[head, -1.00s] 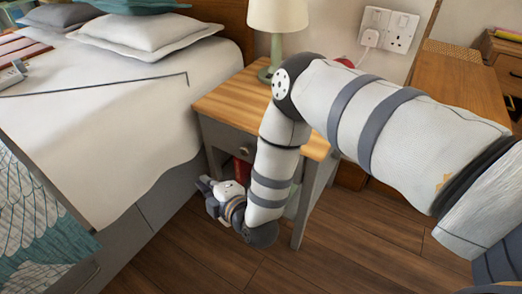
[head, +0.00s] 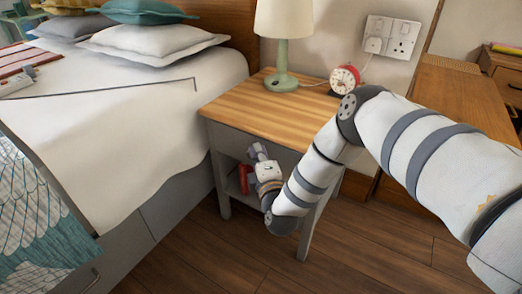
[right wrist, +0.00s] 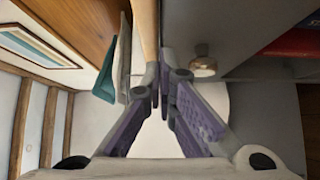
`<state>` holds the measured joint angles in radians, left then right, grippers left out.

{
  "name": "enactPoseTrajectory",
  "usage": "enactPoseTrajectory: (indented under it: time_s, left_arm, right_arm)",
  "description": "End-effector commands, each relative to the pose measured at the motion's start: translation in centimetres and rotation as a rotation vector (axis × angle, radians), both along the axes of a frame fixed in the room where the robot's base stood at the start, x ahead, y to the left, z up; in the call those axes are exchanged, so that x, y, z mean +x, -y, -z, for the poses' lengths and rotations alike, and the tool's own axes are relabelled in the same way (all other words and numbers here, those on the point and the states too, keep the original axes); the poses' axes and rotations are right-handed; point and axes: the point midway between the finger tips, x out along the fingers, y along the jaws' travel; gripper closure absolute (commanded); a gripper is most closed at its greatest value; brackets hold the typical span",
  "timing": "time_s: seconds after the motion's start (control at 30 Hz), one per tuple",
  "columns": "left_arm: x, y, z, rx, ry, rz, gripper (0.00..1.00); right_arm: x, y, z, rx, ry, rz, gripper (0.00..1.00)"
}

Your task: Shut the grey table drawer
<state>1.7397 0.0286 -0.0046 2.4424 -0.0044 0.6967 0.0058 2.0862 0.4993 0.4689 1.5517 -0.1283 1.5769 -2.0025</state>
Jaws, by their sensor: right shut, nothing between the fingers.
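The bedside table has a wooden top (head: 255,97) and a grey drawer (head: 228,140) under its front edge. My right gripper (head: 256,151) is in front of the drawer, just below the tabletop edge, and hides part of the drawer front. In the right wrist view its fingers (right wrist: 163,90) are shut and empty. The drawer's round knob (right wrist: 202,66) is beside the fingertips there, apart from them. The grey drawer front (right wrist: 225,30) lies close beyond the tips; I cannot tell whether they touch it, or whether a gap stands behind it. My left gripper is not in view.
A lamp (head: 283,45) and a red alarm clock (head: 345,78) stand on the tabletop. A red object (head: 243,180) is on the shelf below the drawer. The bed (head: 130,110) stands close on the left. Wooden floor (head: 190,250) is clear in front.

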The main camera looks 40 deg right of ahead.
Motion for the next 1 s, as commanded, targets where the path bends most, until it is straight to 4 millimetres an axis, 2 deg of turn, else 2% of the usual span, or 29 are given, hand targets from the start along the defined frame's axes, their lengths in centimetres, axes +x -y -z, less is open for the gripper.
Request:
enactPoseTrajectory:
  time_s: [0.13, 0.53, 0.73, 1.0]
  left_arm:
    - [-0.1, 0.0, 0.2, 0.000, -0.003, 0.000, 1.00]
    - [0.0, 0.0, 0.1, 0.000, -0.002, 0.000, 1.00]
    - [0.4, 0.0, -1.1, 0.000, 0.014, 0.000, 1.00]
    - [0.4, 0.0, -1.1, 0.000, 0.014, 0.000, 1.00]
  right_arm:
    - [0.6, 1.4, 0.0, 0.001, 0.000, 0.000, 1.00]
    - [0.8, 1.7, -0.1, 0.000, 0.000, -0.002, 1.00]
    - [1.5, 3.2, -0.4, -0.004, 0.001, -0.004, 1.00]
    - [1.7, 4.2, -0.5, -0.003, 0.012, 0.010, 1.00]
